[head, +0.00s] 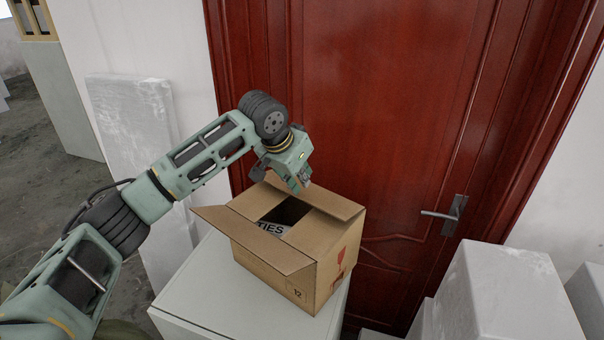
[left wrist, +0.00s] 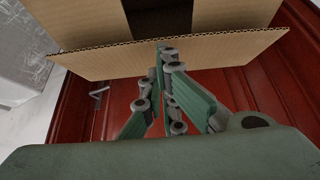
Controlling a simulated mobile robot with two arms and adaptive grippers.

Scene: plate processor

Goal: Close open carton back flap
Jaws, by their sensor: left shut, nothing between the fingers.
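The brown carton (head: 330,262) stands open-topped, with a dark interior and a piece lettered "TIES" inside. Its back flap (head: 337,203) lies on the door side and is open, leaning outward. The flap's corrugated edge crosses the upper part of the left wrist view (left wrist: 100,62). My left gripper (head: 303,182) is shut and empty at the back flap. In the left wrist view its fingertips (left wrist: 166,50) overlap the flap's outer edge; I cannot tell whether they touch. The front flap (head: 262,248) spreads outward. My right gripper is not in view.
The carton rests on a pale block (head: 200,285). A red door (head: 400,110) with a metal handle (head: 445,214) stands close behind it. White blocks (head: 500,300) stand at the lower right, and a pale slab (head: 130,120) leans on the wall at left.

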